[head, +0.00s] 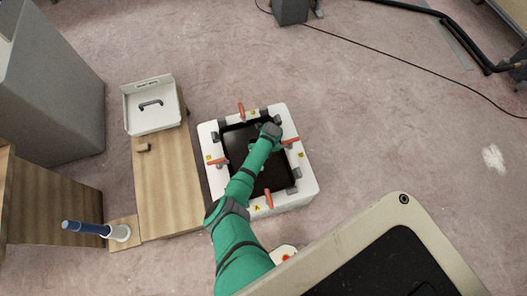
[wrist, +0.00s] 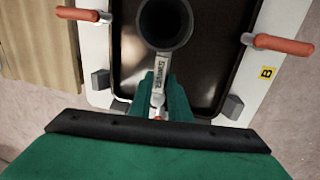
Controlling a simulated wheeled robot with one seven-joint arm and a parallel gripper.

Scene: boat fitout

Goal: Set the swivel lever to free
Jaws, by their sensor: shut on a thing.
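The swivel lever (wrist: 157,72) is a pale, narrow bar with dark lettering in the wrist view. It extends from a round, dark, hollow tube (wrist: 165,22) toward my gripper (wrist: 158,98). My gripper's green fingers are shut on the lever's near end, where a bit of orange shows between them. In the head view my arm reaches over the white-rimmed box (head: 209,180) with a dark recess, and it hides the lever and most of the tube. I cannot read the lever's setting.
A wooden bench (head: 165,190) with a white tray (head: 155,121) stands to the left. The carpet at right is largely open.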

